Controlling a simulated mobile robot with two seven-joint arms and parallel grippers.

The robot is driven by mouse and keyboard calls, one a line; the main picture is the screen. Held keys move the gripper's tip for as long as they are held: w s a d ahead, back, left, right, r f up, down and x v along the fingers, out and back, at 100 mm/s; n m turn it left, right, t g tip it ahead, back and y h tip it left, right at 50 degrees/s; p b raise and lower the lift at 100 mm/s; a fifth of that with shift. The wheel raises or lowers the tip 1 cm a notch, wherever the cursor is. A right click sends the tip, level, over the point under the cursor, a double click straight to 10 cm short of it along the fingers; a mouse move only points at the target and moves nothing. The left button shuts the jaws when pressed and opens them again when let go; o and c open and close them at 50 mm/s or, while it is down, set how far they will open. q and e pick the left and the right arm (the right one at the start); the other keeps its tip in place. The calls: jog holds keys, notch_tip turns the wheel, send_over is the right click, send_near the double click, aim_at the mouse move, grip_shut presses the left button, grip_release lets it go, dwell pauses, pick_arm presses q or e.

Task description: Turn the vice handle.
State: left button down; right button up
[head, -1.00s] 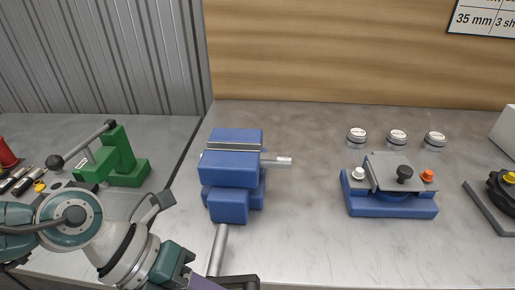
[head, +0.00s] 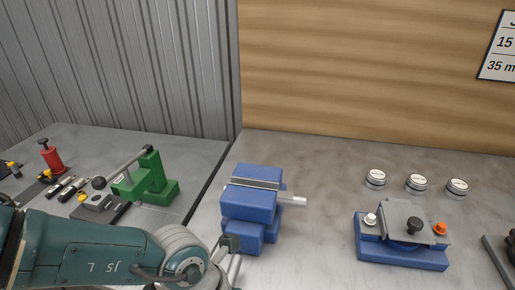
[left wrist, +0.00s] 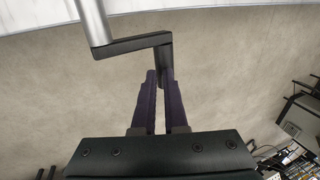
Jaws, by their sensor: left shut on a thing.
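The blue vice (head: 250,205) stands near the front of the bench in the head view, with a silver bar held in its jaws and jutting right. The vice handle is a crank: in the left wrist view a silver shaft (left wrist: 93,20) leads to a black crank arm (left wrist: 130,45) with a black grip at its end (left wrist: 164,62). My left gripper (left wrist: 163,85) has its purple fingers closed around this grip. In the head view its fingers and the crank are out of sight below the frame. My right gripper is not in view.
A green lever press (head: 148,180) and a red tool (head: 51,158) stand on the left bench. A blue fixture with a grey plate (head: 402,240) is right of the vice, with several round white-topped pieces (head: 417,182) behind it. The bench between vice and fixture is clear.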

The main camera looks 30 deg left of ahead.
pick_arm(q)
jog(key=shift+s+a+f, duration=0.15)
jog(key=shift+f, duration=0.45)
jog(key=shift+s+a+f, duration=0.1)
jog(key=shift+f, duration=0.5)
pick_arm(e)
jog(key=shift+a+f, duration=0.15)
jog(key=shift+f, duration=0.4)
pick_arm(q)
jog(key=shift+f+b, duration=0.25)
jog(key=shift+b, duration=0.1)
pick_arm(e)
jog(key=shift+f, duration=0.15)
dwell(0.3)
pick_arm(q)
jog(key=w+d+p+v, duration=0.1)
jog(key=d+p+v, duration=0.1)
jog(key=p+v, duration=0.8)
jog(key=shift+d+p+v, duration=0.2)
jog(key=shift+p+v, duration=0.1)
jog(key=shift+v, duration=2.55)
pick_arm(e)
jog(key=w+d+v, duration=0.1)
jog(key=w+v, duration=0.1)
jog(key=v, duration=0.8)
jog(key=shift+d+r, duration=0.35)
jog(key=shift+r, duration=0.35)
